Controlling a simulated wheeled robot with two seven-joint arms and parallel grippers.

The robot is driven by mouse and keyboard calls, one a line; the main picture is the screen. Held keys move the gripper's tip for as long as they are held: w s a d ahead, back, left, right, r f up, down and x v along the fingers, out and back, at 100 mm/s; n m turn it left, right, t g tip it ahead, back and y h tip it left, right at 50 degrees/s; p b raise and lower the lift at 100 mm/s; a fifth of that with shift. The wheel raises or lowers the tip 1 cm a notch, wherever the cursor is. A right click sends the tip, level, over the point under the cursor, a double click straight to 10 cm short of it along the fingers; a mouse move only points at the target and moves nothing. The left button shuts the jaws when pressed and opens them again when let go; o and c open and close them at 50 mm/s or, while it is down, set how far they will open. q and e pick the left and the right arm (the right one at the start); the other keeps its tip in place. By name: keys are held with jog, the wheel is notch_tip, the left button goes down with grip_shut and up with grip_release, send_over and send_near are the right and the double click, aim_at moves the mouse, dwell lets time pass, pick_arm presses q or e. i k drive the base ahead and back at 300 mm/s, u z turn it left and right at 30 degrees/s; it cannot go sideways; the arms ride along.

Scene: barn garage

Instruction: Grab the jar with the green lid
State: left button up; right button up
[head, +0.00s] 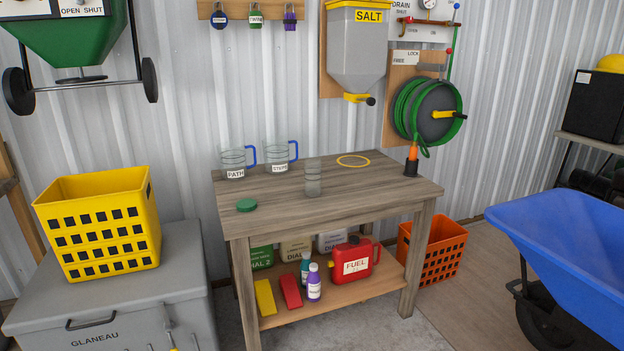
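A round green lid (246,205) lies flat on the wooden workbench (390,190), near its front left edge. A clear glass jar (313,178) stands upright and open-topped near the middle of the bench. The lid is apart from the jar, to its left and nearer the front. No jar with a green lid on it shows. Neither of my grippers is in view.
Two clear jugs with blue handles, labelled PATH (235,163) and apparently STEPS (279,159), stand behind the lid. A yellow ring (353,161) marks the bench top below the salt dispenser (356,50). A blue wheelbarrow (570,245) stands at right. The bench's front right is clear.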

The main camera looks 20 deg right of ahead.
aim_at(313, 177)
jog(key=k, duration=1.05)
jog(key=z, duration=0.9)
jog(key=i, duration=0.8)
jog(key=z, duration=0.45)
jog(key=i, duration=1.7)
jog(key=u, duration=1.45)
jog(key=i, duration=0.95)
jog(key=u, duration=0.9)
